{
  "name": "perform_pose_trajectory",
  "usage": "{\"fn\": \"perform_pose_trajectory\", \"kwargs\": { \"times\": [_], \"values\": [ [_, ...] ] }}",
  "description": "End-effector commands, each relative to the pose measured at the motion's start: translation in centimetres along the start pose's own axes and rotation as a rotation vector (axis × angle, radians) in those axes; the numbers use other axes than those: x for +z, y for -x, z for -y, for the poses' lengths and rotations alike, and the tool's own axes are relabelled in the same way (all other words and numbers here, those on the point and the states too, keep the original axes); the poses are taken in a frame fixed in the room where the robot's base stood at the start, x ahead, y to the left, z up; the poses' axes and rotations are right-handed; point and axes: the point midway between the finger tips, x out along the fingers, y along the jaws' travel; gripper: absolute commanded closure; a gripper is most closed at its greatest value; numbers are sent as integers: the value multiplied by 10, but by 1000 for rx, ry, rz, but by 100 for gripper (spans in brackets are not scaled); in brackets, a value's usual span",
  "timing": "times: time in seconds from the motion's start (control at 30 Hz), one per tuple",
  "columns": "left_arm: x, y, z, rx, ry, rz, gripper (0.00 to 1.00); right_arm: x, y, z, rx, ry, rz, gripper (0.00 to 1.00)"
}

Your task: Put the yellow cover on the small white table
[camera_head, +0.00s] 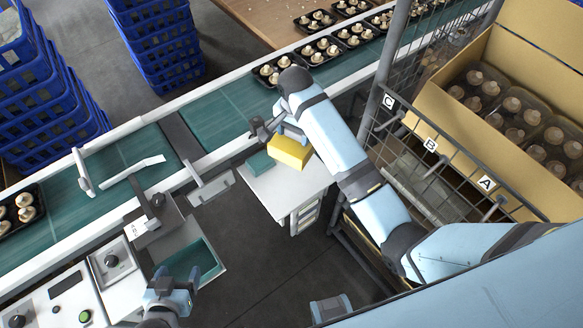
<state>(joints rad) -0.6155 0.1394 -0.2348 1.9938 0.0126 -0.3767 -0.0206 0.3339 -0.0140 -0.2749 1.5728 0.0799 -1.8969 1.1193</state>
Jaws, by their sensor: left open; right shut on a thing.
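The yellow cover (291,153) is a small yellow block shape at the far end of the small white table (285,192). My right gripper (286,133) is shut on it from above, and the wrist hides part of its far side. I cannot tell whether the cover touches the table top or hangs just above it. My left gripper (172,283) is open and empty at the lower left, near the grey machine and well away from the table.
A teal block (259,163) sits on the table, left of the cover. A green conveyor (225,108) with mushroom trays (322,50) runs behind. A wire rack (415,160) and a cardboard box (480,60) stand right. Blue crates (160,45) are stacked at the back.

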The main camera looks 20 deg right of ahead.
Motion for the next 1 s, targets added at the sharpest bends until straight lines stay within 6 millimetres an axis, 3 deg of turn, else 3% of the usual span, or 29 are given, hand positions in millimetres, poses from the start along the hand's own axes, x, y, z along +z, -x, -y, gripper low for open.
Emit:
{"fn": "perform_pose_trajectory", "kwargs": {
  "times": [0.3,0.5,1.0],
  "values": [
    [3,1,-1,2,1,7,28,0,-85,-2,6,-1,1,66],
    [1,0,0,0,0,2,28,0,-130,-1,2,-1,1,66],
    [0,-2,1,-1,1,-2,28,0,-184,0,1,-1,-1,66]
  ]
}}
